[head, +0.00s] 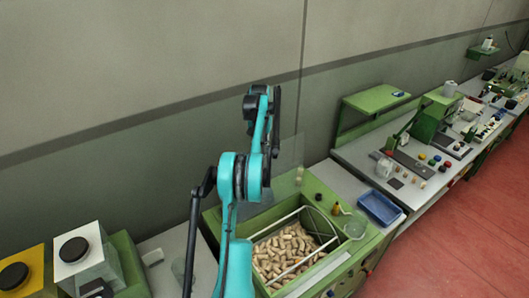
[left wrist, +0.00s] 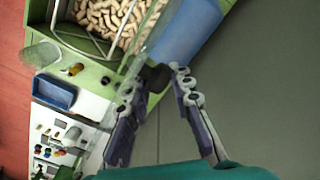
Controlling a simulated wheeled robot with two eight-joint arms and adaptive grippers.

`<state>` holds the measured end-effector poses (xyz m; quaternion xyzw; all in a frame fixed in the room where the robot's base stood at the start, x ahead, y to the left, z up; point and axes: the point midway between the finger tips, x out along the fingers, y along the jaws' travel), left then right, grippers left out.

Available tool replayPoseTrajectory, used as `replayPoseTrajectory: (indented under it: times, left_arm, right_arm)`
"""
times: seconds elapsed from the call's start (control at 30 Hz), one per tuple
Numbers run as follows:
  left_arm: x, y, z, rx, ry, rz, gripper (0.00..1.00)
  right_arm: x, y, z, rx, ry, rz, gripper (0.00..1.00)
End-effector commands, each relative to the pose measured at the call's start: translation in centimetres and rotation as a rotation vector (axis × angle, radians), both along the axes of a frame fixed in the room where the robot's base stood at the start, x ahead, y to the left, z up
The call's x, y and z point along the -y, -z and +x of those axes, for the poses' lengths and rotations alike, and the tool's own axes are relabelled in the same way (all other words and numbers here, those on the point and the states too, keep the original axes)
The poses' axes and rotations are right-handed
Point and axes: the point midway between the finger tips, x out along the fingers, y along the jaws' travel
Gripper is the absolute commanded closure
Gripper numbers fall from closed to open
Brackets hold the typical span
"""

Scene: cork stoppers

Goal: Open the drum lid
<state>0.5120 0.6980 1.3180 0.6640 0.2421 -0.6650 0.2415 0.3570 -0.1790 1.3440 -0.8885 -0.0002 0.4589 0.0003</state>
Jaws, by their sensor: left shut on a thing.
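The drum is an open-topped bin of corks (head: 287,252) in a green machine (head: 318,192), with a pale wire frame inside. Its lid appears to be a clear panel (head: 288,160) standing raised at the back of the bin, partly hidden by my left arm. In the left wrist view the lid (left wrist: 158,35) shows nearly edge-on beside the corks (left wrist: 112,18). My left gripper (left wrist: 156,70) is shut on a dark knob-like piece (left wrist: 155,78) at the lid's edge. In the head view my arm hides the fingers. My right gripper is in neither view.
A blue tray (head: 379,207) and a clear round dish (head: 355,228) sit right of the bin. A white box with a black cap (head: 78,252) stands at the left. A bench (head: 365,160) runs off to the right. The wall (head: 150,60) is close behind.

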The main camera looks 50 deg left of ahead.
Motion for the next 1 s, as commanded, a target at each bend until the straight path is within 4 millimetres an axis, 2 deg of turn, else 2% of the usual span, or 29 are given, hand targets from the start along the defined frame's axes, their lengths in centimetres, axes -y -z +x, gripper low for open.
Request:
replayPoseTrajectory:
  times: [0.03, 0.57, 0.6, 0.67, 0.7, 1.0]
  left_arm:
    - [-0.52, 0.17, -0.54, -0.009, -0.009, 0.003, 1.00]
    - [-0.73, 0.21, -0.56, -0.008, -0.009, 0.002, 1.00]
    - [-0.73, 0.20, -0.56, -0.008, -0.009, 0.002, 0.71]
    - [-0.69, 0.19, -0.51, -0.008, -0.008, 0.002, 0.55]
    - [-0.65, 0.18, -0.47, -0.008, -0.008, 0.001, 0.52]
    - [-0.47, 0.14, -0.21, -0.004, -0.004, 0.000, 0.52]
  right_arm:
    - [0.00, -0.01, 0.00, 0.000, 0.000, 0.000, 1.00]
    - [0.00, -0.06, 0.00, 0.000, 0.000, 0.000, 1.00]
    - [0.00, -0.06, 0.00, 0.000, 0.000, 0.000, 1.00]
    - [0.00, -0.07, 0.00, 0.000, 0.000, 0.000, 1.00]
    - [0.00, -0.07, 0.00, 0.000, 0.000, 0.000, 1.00]
    - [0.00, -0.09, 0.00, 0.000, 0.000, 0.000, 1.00]
